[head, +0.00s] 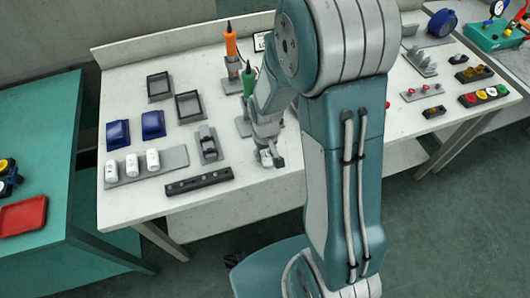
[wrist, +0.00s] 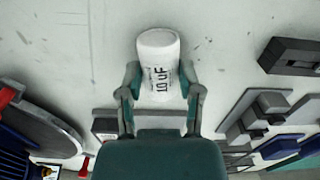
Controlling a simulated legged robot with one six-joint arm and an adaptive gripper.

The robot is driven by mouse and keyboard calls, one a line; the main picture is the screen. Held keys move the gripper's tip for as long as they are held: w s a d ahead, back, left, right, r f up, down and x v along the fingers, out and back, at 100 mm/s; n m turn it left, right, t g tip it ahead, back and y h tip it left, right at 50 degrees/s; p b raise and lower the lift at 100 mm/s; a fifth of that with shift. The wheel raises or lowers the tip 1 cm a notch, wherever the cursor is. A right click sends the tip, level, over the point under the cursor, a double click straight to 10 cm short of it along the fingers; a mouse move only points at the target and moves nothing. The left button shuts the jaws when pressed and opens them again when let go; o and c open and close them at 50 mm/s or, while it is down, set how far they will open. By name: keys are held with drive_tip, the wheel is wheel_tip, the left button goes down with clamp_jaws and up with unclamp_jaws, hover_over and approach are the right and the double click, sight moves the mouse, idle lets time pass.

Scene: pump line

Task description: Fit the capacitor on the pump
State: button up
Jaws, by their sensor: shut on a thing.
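My gripper (wrist: 160,85) is shut on a white cylindrical capacitor marked "10 uF" (wrist: 160,62). In the wrist view the capacitor stands out between the two fingertips over the pale tabletop. In the head view my gripper (head: 272,154) is low over the table's front middle, and only a small part of the capacitor shows. A blue ribbed body with a round grey rim (wrist: 45,122), perhaps the pump, is cut off at the left edge of the wrist view. In the head view my arm hides that area.
Three white cylinders (head: 132,165) stand on a grey plate (head: 174,158) at the left. Two blue covers (head: 153,124), black trays (head: 189,106), a grey fixture (head: 209,145) and a dark bar (head: 200,181) are nearby. Coloured buttons (head: 484,95) are at the right.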

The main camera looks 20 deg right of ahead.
drive_tip(key=shift+r, duration=2.35)
